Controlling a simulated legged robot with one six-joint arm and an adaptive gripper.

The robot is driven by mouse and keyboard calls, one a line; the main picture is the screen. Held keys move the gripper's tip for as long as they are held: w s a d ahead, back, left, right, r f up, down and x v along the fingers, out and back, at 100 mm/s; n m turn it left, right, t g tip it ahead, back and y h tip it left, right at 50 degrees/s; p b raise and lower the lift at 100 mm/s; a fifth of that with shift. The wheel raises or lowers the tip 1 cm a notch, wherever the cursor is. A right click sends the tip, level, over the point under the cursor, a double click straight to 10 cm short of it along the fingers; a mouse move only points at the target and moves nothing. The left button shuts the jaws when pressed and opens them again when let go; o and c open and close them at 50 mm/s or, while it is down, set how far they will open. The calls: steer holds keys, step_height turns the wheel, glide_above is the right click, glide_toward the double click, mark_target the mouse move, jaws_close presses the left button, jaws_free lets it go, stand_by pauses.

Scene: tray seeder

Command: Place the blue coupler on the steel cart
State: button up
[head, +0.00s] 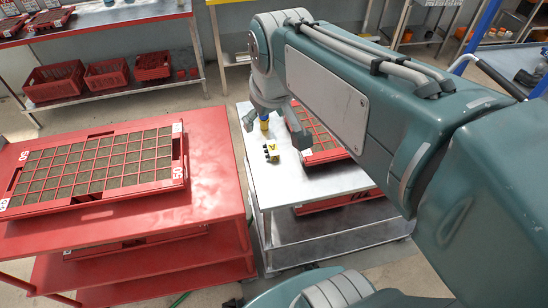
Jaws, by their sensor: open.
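A small blue piece with yellow at its top, which looks like the blue coupler (264,126), is at the far left part of the steel cart (312,182). It shows between the spread fingers of my gripper (274,130). The gripper points down over the cart and is open. The coupler appears to stand upright on the cart top, but its base is small and I cannot clearly tell contact. My gripper hides part of the area around it.
A red seed tray (322,157) sits right, partly behind my arm. A red cart (120,238) with a large seed tray (90,205) stands left. Red crates (55,82) are on a back shelf.

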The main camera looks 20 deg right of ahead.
steer(key=s+a+f+m+t, duration=0.1)
steer(key=s+f, duration=0.3)
steer(key=s, duration=0.5)
steer(key=shift+s+a+m, duration=0.25)
steer(key=shift+a+m, duration=0.05)
steer(key=shift+a, duration=0.05)
steer(key=shift+r, duration=0.1)
stand_by(0.5)
